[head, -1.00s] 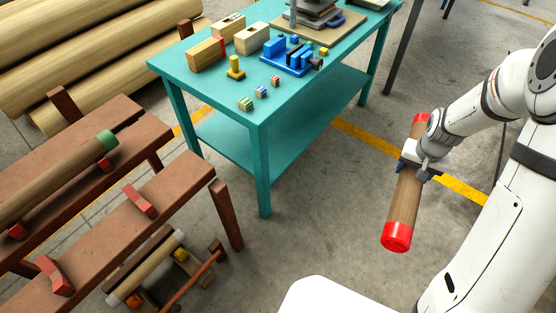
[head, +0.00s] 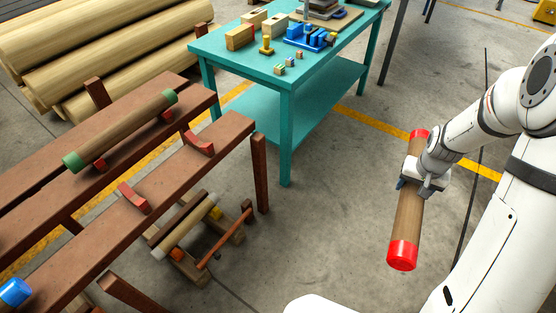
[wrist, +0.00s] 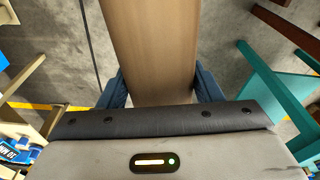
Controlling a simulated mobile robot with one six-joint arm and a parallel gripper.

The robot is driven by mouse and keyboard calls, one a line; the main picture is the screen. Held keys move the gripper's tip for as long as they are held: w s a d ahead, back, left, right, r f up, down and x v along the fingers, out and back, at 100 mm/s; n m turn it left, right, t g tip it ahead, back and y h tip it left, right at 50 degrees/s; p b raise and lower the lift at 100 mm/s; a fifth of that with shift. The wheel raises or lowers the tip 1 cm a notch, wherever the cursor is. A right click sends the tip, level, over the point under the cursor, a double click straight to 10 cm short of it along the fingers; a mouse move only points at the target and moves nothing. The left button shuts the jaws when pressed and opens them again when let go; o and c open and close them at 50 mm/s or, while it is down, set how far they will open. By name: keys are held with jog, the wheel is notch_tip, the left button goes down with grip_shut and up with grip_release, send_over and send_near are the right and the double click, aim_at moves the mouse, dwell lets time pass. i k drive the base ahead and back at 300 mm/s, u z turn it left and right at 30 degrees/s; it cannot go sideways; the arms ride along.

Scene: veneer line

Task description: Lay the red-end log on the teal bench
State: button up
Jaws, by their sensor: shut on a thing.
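The red-end log (head: 409,205) is a brown wooden log with red caps on both ends, held in the air at the right of the head view. My gripper (head: 420,175) is shut around its middle. In the wrist view the log (wrist: 152,45) lies between the two blue-grey fingers of my gripper (wrist: 160,90). The teal bench (head: 262,72) stands at the top middle of the head view, apart from the log, with open floor between. A teal leg and shelf show at the right of the wrist view (wrist: 275,85).
The bench top holds wooden blocks (head: 240,37), a blue fixture (head: 306,38), a yellow peg and small cubes; its front left corner is bare. A brown rack (head: 190,170) with a green-end log (head: 120,132) stands left. A low wooden cart (head: 200,235) sits beneath it.

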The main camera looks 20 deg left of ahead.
aim_at(169, 169)
jog(key=k, duration=0.65)
jog(key=u, duration=1.45)
jog(key=i, duration=1.55)
jog(key=u, duration=0.05)
